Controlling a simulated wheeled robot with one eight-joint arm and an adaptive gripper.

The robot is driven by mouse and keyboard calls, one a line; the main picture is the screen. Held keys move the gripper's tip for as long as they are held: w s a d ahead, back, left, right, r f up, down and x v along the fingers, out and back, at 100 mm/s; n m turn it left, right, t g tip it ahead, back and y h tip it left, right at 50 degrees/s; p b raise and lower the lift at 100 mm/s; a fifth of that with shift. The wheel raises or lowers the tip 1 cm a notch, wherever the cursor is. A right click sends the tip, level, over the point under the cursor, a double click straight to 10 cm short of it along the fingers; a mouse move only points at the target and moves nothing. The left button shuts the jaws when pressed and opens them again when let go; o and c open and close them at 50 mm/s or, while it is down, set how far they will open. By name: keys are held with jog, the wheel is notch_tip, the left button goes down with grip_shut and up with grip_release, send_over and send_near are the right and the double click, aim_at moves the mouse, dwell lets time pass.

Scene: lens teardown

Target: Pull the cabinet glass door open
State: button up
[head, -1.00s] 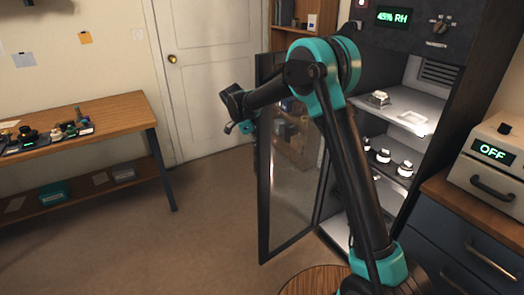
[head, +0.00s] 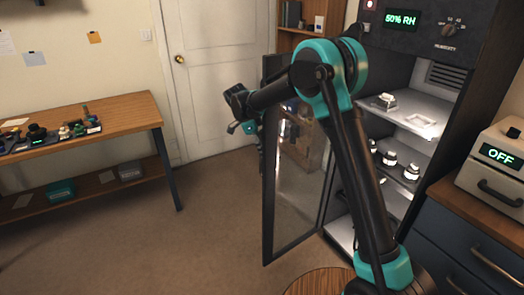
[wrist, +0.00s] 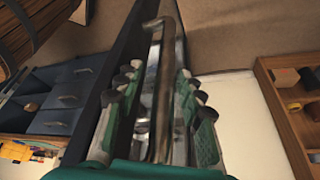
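The cabinet's glass door (head: 297,205) has a dark frame and stands swung wide open on the left of the lit cabinet (head: 440,75). My gripper (wrist: 160,85) is at the door's outer edge; in the head view it is partly hidden behind the arm and the door. In the wrist view the metal bar handle (wrist: 154,110) runs lengthwise between the teal fingers. Gaps show on both sides of the bar, so the fingers look open around it. Whether either finger touches it is unclear.
Lit shelves hold several lens parts (head: 389,159). A wooden workbench (head: 125,107) stands at the left and a closed white room door (head: 215,65) behind. Drawers (head: 460,240) with a white box (head: 495,165) reading OFF are at the right. The floor (head: 190,240) left of the glass door is clear.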

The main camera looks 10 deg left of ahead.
jog(key=v, duration=1.1)
jog(key=shift+a+r, duration=0.2)
jog(key=shift+r, duration=0.05)
jog(key=shift+c, duration=0.6)
